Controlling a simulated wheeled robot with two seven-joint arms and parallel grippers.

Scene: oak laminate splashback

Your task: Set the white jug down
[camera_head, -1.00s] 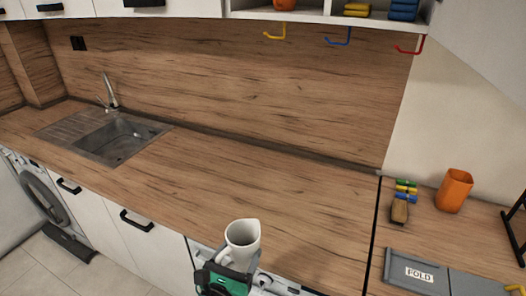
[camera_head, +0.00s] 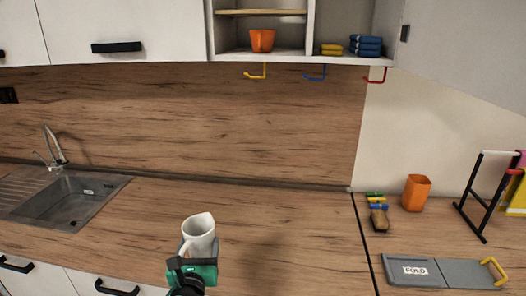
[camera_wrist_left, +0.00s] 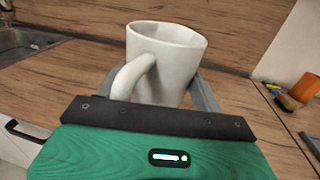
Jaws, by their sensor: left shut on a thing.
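The white jug (camera_head: 199,232) is upright in my left gripper (camera_head: 197,250), over the front part of the oak countertop (camera_head: 270,215). In the left wrist view the jug (camera_wrist_left: 165,58) sits between the two grey fingers, with its handle toward the camera at the left. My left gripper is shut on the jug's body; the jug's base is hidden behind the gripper. I cannot tell whether the base touches the counter. My right gripper is not in view.
The counter around the jug is clear. A sink (camera_head: 70,200) is at the left. At the right are an orange cup (camera_head: 416,192), a brush (camera_head: 378,217), a grey folding board (camera_head: 440,272) and a black rack (camera_head: 480,200). Hooks (camera_head: 314,76) hang under the open shelf above.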

